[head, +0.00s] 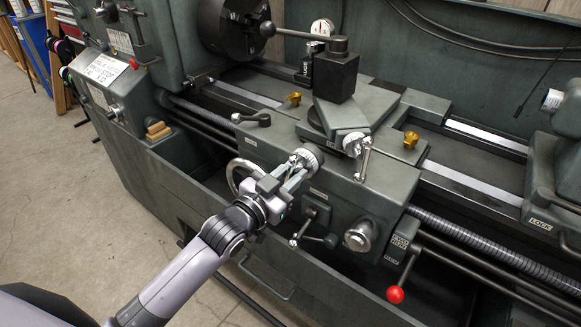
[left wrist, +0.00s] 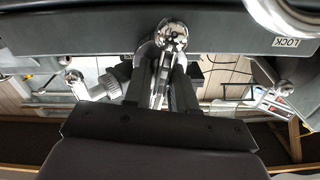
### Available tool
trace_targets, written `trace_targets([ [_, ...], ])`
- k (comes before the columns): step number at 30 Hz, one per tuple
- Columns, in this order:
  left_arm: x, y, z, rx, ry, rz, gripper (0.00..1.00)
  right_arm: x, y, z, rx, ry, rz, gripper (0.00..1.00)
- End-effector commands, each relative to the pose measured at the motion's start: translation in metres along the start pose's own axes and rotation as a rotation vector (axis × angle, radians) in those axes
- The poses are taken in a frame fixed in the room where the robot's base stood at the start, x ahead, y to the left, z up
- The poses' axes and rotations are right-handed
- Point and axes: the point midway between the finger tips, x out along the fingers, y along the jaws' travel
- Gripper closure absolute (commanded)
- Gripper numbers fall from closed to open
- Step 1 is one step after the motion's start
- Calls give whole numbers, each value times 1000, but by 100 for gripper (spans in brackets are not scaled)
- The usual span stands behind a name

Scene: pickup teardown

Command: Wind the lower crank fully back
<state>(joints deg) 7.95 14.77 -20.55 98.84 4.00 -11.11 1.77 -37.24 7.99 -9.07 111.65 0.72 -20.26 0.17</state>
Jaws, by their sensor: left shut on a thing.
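The lower crank is on the front of the lathe carriage, with a silver graduated dial (head: 309,156) and a chrome arm and knob. My left gripper (head: 291,179) is at this crank and shut on its handle. In the left wrist view the gripper's dark fingers (left wrist: 166,65) close around the handle, and a chrome ball (left wrist: 172,34) shows at their tips. The fingers partly hide the crank in the head view. The upper crank (head: 364,157), also chrome with a dial (head: 350,142), is to the right, apart from the gripper. My right gripper is not in view.
A large chrome handwheel (head: 239,172) is close behind my left wrist. Below are a small lever (head: 308,238), a round knob (head: 358,237) and a red-knobbed lever (head: 395,293). The tool post (head: 335,74) stands above. Open floor lies at left.

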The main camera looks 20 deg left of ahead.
Motion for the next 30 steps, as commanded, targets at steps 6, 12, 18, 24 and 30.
trace_targets([
  [6,0,0,-2,-125,0,0,100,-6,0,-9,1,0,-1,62],
  [12,0,0,-1,-185,1,0,100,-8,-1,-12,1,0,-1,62],
  [18,0,0,0,-205,2,0,100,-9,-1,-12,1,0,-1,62],
  [24,0,0,0,-208,2,0,100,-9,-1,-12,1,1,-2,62],
  [30,0,0,-1,-207,2,0,62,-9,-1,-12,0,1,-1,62],
])
